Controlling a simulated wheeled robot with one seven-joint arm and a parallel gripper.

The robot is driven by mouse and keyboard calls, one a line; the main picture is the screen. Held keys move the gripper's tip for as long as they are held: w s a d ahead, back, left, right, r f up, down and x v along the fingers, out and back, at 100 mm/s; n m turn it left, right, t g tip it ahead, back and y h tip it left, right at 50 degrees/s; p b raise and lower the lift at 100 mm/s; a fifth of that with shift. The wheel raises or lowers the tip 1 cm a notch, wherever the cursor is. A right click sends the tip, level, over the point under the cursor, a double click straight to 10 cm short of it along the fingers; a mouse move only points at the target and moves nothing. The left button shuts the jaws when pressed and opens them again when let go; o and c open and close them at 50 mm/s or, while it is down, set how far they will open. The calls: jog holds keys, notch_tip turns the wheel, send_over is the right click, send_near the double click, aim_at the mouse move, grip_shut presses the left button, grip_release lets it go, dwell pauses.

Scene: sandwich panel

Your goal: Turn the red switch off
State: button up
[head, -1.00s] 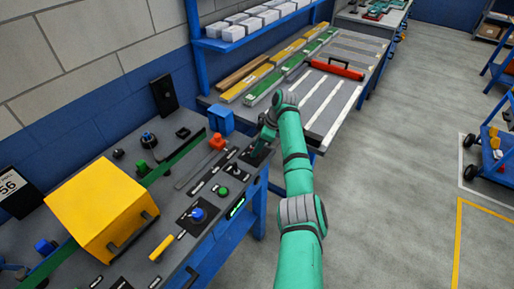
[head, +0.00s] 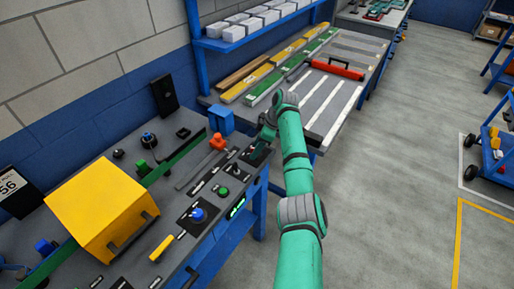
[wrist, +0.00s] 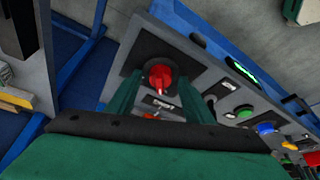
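The red switch (wrist: 160,77) is a round red rotary knob on a dark square plate, seen in the wrist view. My gripper (wrist: 159,88) is open, with one green finger on each side of the switch in that view. I cannot tell whether the fingers touch it or how far above the panel they are. In the head view my gripper (head: 264,142) is over the far right end of the grey panel, above a dark plate (head: 257,154). The red switch itself is hidden there by my gripper.
A blue box (head: 221,119) stands close behind my gripper. Open floor (head: 400,200) lies to the right.

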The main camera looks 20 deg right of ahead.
jog(key=v, duration=1)
jog(key=shift+d+r, duration=0.15)
jog(key=shift+r, duration=0.25)
